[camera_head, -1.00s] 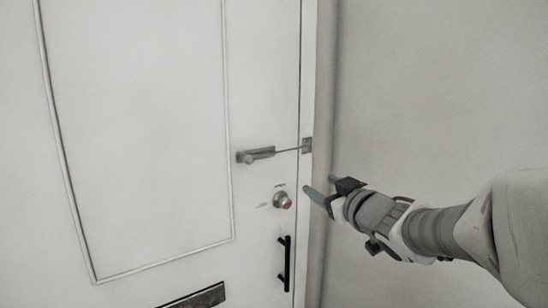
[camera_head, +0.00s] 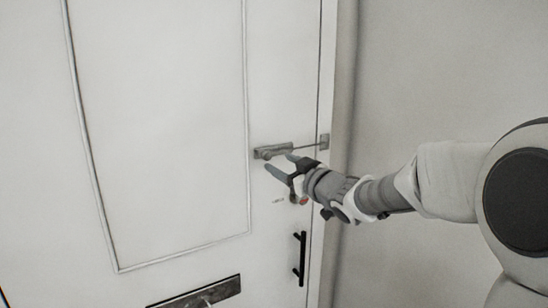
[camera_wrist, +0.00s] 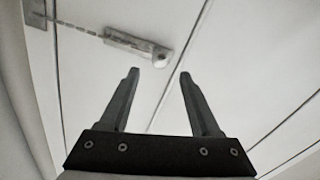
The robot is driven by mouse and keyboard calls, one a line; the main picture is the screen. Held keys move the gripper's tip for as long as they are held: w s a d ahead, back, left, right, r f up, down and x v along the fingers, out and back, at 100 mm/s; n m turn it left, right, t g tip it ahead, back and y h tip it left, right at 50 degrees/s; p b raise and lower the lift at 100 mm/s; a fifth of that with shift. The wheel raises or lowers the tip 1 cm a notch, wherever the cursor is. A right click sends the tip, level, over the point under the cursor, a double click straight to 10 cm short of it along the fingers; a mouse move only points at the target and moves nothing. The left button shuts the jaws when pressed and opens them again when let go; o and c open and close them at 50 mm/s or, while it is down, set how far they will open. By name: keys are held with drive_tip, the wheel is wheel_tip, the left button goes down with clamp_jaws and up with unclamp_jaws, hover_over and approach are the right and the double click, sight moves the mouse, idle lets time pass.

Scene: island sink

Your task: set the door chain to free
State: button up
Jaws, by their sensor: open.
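The door chain runs between a slide track (camera_head: 270,151) on the white door and a bracket (camera_head: 324,141) on the frame at its right. The chain (camera_head: 306,146) stretches across the gap. In the wrist view the track (camera_wrist: 135,44) lies beyond my fingertips, with a round knob (camera_wrist: 160,54) at its end and the chain (camera_wrist: 75,30) going left to the bracket (camera_wrist: 37,14). My gripper (camera_head: 280,164) is open and empty, just below the track's knob end. In the wrist view my gripper (camera_wrist: 158,74) points toward the knob, apart from it.
The white door (camera_head: 160,120) has a round lock partly hidden behind my gripper. A black vertical handle (camera_head: 299,258) is below, and a dark mail slot (camera_head: 200,295) is at the bottom. A bare wall (camera_head: 430,70) is on the right.

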sight(268, 156)
drive_tip(key=x, duration=0.6)
drive_tip(key=shift+p, duration=0.3)
clamp_jaws()
idle(1.1)
